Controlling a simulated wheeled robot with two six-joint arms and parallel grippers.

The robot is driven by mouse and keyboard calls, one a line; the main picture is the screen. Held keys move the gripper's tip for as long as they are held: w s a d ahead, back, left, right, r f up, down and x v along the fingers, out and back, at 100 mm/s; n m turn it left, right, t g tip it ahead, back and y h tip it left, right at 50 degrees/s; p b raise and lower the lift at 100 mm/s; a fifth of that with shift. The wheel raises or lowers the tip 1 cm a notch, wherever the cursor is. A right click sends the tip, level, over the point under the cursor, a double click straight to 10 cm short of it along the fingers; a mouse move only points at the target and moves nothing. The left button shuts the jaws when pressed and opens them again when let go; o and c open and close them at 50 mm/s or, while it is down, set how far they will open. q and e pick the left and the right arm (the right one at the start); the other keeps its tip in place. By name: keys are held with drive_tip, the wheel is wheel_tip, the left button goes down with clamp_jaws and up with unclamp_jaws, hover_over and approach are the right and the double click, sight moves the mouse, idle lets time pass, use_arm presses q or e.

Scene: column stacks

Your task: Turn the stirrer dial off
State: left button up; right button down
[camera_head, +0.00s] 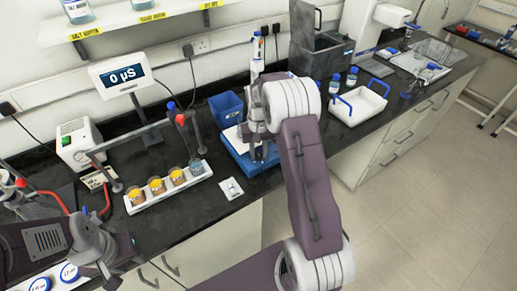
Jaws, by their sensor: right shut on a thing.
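The stirrer (236,160) is a blue, flat-topped unit with a white plate, standing on the dark bench near the middle of the view. My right gripper (263,154) points down at the stirrer's front right part and is shut there. The stirrer dial is hidden behind the gripper, and the spot fits the gripper being closed on it. My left gripper (106,270) is low at the left, in front of the bench and away from the stirrer. Its fingers are too small and dark to tell whether they are open or shut.
A display reading 0 µS (123,75) stands behind. A white tray (358,104) with blue handles is to the right.

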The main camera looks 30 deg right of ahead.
sight(259, 153)
drive_tip(key=shift+r+n+p, duration=0.1)
drive_tip(key=shift+n+p, duration=0.7)
drive_tip(key=shift+n, duration=1.4)
drive_tip(key=c, duration=1.4)
unclamp_jaws()
drive_tip(key=shift+o, duration=0.2)
wheel_tip(259, 153, up, 9)
drive_tip(key=shift+r+b, duration=0.1)
drive_tip(key=shift+b, duration=0.3)
